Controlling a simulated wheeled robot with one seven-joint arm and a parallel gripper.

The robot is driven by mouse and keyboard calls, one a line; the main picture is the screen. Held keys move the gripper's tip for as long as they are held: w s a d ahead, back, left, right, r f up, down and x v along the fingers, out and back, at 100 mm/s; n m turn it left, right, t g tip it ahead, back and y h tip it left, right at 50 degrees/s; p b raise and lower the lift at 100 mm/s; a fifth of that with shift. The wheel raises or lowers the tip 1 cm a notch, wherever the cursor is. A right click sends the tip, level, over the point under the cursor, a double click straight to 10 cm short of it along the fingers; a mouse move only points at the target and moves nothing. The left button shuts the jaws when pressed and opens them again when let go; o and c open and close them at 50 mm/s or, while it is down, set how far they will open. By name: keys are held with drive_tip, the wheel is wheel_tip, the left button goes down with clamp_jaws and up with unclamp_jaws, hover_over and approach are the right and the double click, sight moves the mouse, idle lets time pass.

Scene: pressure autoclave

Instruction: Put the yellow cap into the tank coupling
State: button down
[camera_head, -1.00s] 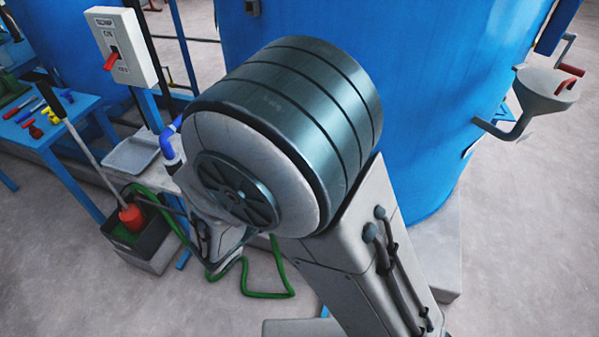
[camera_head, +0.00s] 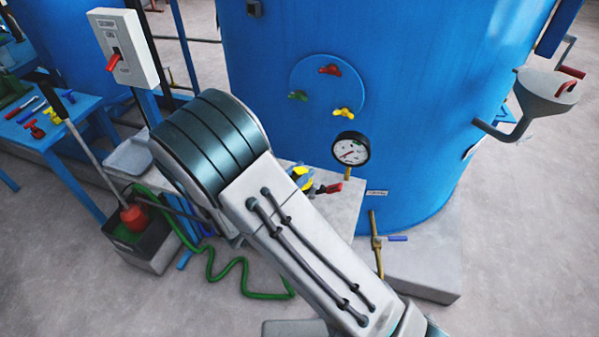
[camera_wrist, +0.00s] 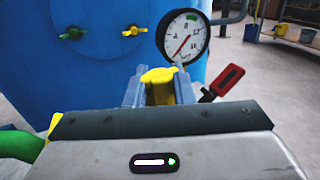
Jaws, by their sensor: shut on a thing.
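The yellow cap (camera_wrist: 158,76) is between the fingers of my gripper (camera_wrist: 156,92) in the wrist view, its flat top showing above them. The gripper is shut on it and held in front of the blue tank (camera_wrist: 45,80), below and left of the pressure gauge (camera_wrist: 184,37). A red handle (camera_wrist: 229,79) sticks up just right of the fingers. In the head view, the gauge (camera_head: 351,149) and red handle (camera_head: 330,188) show beside the tank (camera_head: 430,90). My arm covers much of the gripper area there. I cannot clearly make out the coupling's opening.
A disc on the tank carries red (camera_head: 330,70), green (camera_head: 298,96) and yellow (camera_head: 344,113) handles. A brass pipe (camera_head: 376,243) stands below right. A grey funnel (camera_head: 545,90) juts out right. A green hose (camera_head: 240,285), a switch box (camera_head: 127,50) and a blue tool table (camera_head: 50,130) are left.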

drive_tip(key=shift+f, duration=0.35)
drive_tip(key=c, duration=1.2)
unclamp_jaws()
drive_tip(key=shift+c, duration=0.2)
